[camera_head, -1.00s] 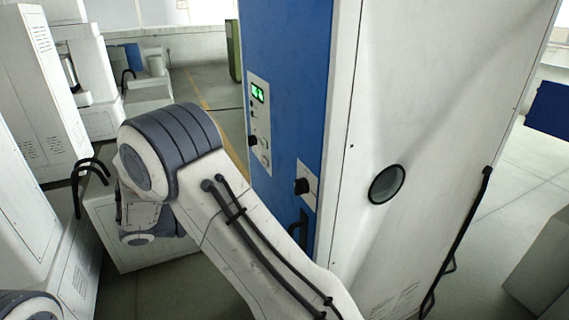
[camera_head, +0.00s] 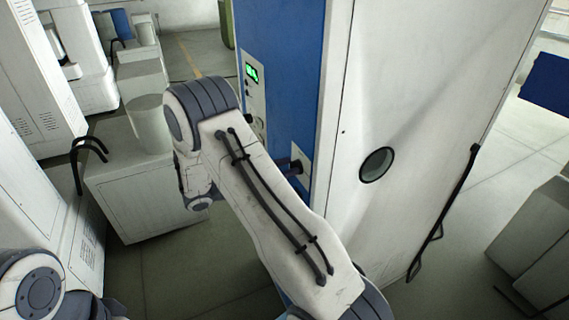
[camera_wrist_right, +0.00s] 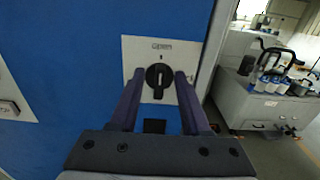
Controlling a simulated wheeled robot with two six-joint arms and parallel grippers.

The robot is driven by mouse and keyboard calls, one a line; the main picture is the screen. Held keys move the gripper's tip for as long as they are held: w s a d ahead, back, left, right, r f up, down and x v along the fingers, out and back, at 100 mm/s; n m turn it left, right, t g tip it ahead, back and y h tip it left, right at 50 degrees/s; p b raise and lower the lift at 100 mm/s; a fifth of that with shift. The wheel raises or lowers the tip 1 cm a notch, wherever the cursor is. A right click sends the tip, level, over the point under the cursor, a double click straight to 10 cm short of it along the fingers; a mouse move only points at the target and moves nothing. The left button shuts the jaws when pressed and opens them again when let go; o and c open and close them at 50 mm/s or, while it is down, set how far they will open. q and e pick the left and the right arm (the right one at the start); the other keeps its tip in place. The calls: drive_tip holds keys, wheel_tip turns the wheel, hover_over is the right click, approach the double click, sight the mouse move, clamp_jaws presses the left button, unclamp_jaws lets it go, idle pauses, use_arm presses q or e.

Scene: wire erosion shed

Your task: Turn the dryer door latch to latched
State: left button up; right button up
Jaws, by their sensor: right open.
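The dryer door latch is a black rotary knob (camera_wrist_right: 159,79) on a pale plate (camera_wrist_right: 133,50) on the blue door (camera_wrist_right: 60,60). Its grip bar stands upright, toward the word OPEN printed above it. My right gripper (camera_wrist_right: 158,74) is open in the right wrist view, with one finger on each side of the knob; I cannot tell whether they touch it. In the head view the plate (camera_head: 303,166) shows just beyond my right forearm, which hides most of the gripper. My left gripper is out of view.
The dryer cabinet's white side (camera_head: 400,110) has a round port (camera_head: 377,164). A green display (camera_head: 251,72) sits on the blue front. A grey cabinet (camera_head: 135,195) stands at left. In the right wrist view, a bench (camera_wrist_right: 255,100) with bottles stands at right.

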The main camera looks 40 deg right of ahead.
clamp_jaws()
drive_tip(key=shift+s+f+m+b, duration=0.2)
drive_tip(key=shift+m+b, duration=2.8)
drive_tip(key=shift+b, duration=0.85)
drive_tip(key=shift+s+f+m+b, duration=0.15)
drive_tip(key=shift+f+m+b, duration=0.1)
drive_tip(key=shift+m+b, duration=3.2)
drive_tip(key=shift+s+f+m+b, duration=0.2)
drive_tip(key=shift+m+b, duration=2.35)
drive_tip(key=shift+b, duration=1.7)
